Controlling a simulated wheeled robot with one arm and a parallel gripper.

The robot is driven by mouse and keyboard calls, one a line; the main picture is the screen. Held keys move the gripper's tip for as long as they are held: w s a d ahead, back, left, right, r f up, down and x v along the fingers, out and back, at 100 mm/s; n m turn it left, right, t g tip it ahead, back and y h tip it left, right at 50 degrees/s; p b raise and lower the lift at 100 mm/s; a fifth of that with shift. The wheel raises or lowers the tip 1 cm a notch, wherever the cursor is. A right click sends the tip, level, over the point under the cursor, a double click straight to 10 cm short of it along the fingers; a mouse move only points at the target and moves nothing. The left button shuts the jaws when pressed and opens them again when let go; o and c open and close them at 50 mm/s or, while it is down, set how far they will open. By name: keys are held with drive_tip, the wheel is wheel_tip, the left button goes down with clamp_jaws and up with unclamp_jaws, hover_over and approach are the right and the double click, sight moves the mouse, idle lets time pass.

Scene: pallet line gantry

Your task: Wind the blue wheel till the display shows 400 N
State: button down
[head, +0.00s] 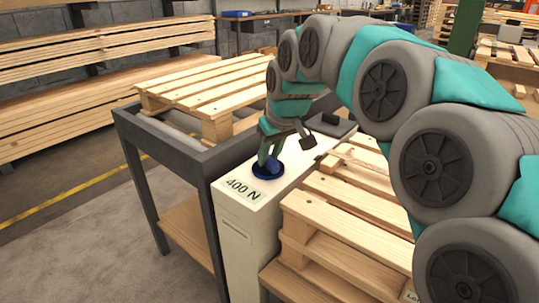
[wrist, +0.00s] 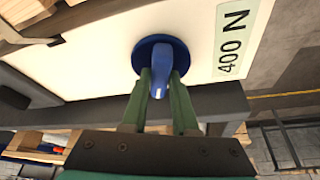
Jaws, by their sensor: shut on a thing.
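The blue wheel (head: 268,171) lies on the top of a pale cabinet (head: 236,215). In the wrist view the wheel (wrist: 163,55) is a round blue disc with a raised blue grip bar. My gripper (wrist: 163,85) is shut on the bar of the wheel, one green finger on each side; it also shows in the head view (head: 270,155). The display (head: 243,190) on the cabinet top reads 400 N, and it reads the same in the wrist view (wrist: 233,43). The fingers hide part of the wheel's near edge.
A wooden pallet (head: 215,88) rests on a dark metal frame (head: 165,133) behind the cabinet. Stacked pallets (head: 350,205) stand close on the right. A dark block (head: 331,125) sits at the cabinet's far end. Open floor (head: 70,235) lies to the left.

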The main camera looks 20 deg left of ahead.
drive_tip(key=c, duration=0.7)
unclamp_jaws()
drive_tip(key=v, duration=0.7)
drive_tip(key=shift+s+d+r, duration=0.15)
drive_tip(key=shift+r, duration=0.2)
